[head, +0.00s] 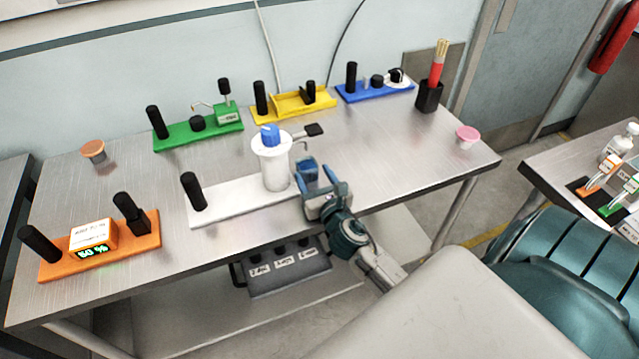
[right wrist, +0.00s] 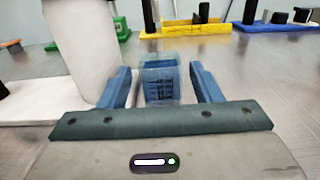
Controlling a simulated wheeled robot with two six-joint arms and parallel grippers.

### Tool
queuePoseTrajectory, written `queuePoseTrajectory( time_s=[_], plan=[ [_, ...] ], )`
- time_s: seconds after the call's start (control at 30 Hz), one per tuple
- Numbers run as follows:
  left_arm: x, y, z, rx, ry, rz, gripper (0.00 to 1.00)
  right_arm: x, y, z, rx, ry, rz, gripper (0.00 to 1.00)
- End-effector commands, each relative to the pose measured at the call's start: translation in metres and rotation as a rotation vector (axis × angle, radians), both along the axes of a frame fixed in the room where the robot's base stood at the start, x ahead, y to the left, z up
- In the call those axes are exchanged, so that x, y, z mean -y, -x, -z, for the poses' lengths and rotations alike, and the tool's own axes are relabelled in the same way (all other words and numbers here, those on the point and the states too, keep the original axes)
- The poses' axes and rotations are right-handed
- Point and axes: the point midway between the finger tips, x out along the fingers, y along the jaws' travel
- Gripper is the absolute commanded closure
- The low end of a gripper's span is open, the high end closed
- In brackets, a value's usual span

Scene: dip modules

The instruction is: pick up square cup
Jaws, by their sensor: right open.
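The square cup (right wrist: 160,78) is a clear, bluish, box-shaped cup. In the right wrist view it stands upright between the two blue fingers of my right gripper (right wrist: 160,90), with a gap visible on each side. In the head view the cup (head: 307,168) stands at the right end of the white module, beside the white cylinder. My right gripper (head: 322,190) is open around the cup from the front edge of the table; its fingers partly hide the cup. My left gripper is not in view.
A white cylinder with a blue knob (head: 275,165) stands close left of the cup. Orange (head: 140,245), green (head: 180,140), yellow (head: 290,112) and blue (head: 355,96) modules surround it. A black holder (head: 428,97) and pink-lidded pot (head: 466,136) stand right. The table right of the cup is clear.

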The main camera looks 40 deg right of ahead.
Motion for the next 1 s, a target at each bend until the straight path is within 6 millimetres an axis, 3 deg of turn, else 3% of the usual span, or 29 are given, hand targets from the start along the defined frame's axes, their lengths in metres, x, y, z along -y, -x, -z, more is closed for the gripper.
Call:
queuePoseTrajectory(
  time_s=[0.2,0.4,0.83,1.0],
  plan=[
    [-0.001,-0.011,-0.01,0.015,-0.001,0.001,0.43,0.01,-0.04,-0.002,0.001,-0.001,0.0,0.42],
    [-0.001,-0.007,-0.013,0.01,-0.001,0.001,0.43,0.015,-0.063,-0.001,0.0,-0.001,0.0,0.42],
    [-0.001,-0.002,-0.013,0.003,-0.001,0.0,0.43,0.017,-0.07,0.0,0.0,-0.001,-0.001,0.42],
    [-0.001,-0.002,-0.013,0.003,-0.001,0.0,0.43,0.017,-0.07,0.0,0.0,-0.001,-0.001,0.75]
  ],
)
